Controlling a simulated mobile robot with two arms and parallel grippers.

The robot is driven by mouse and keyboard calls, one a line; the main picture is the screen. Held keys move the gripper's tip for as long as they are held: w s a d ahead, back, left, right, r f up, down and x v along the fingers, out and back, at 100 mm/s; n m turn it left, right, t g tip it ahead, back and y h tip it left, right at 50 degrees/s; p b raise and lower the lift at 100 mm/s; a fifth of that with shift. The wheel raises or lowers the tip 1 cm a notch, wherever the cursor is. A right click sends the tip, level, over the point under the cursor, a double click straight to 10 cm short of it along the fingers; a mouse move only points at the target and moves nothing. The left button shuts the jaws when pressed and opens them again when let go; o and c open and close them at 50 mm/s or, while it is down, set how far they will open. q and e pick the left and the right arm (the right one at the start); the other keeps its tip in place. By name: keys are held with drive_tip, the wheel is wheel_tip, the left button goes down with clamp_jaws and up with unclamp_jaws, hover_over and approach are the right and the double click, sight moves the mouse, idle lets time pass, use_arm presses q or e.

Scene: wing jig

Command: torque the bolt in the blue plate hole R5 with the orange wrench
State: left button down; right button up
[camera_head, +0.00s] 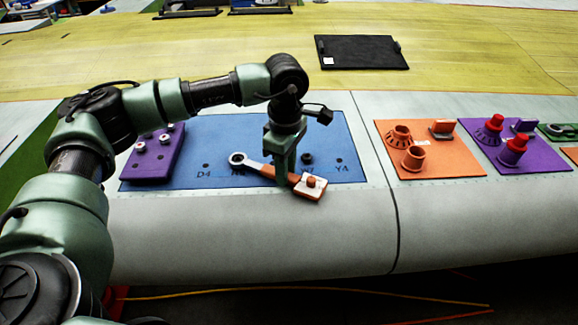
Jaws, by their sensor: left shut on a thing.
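The blue plate (215,132) lies on the pale wing edge, with a row of holes and labels such as D4 and Y4 along its front. Label R5 cannot be read; my left arm hides part of the row. My left gripper (283,183) is shut on the orange wrench (265,171), over the plate's front edge. A dark bolt or hole (307,158) shows just right of the gripper. My right gripper is not in view.
A purple block (153,158) with several bolts sits on the plate's left end. To the right are an orange board (440,166) and a purple board (535,160) with cup-like parts. A black pad (360,52) lies behind on the yellow surface.

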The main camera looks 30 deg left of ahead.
sight(268, 198)
use_arm(q)
drive_tip(key=shift+s+m, duration=0.4)
drive_tip(key=shift+s+a+f+m+b, duration=0.1)
drive_tip(key=shift+s+f+m+b, duration=0.1)
drive_tip(key=shift+s+m+b, duration=0.55)
drive_tip(key=shift+s+r+m, duration=0.1)
drive_tip(key=shift+s+m, duration=0.35)
drive_tip(key=shift+s, duration=0.15)
drive_tip(key=shift+a, duration=0.1)
drive_tip(key=shift+s+a+m+b, duration=0.15)
drive_tip(key=shift+s+m+b, duration=0.2)
drive_tip(key=shift+s+m, duration=0.2)
drive_tip(key=shift+s+a+m+b, duration=0.3)
drive_tip(key=shift+s+m, duration=0.35)
drive_tip(key=shift+s, duration=0.15)
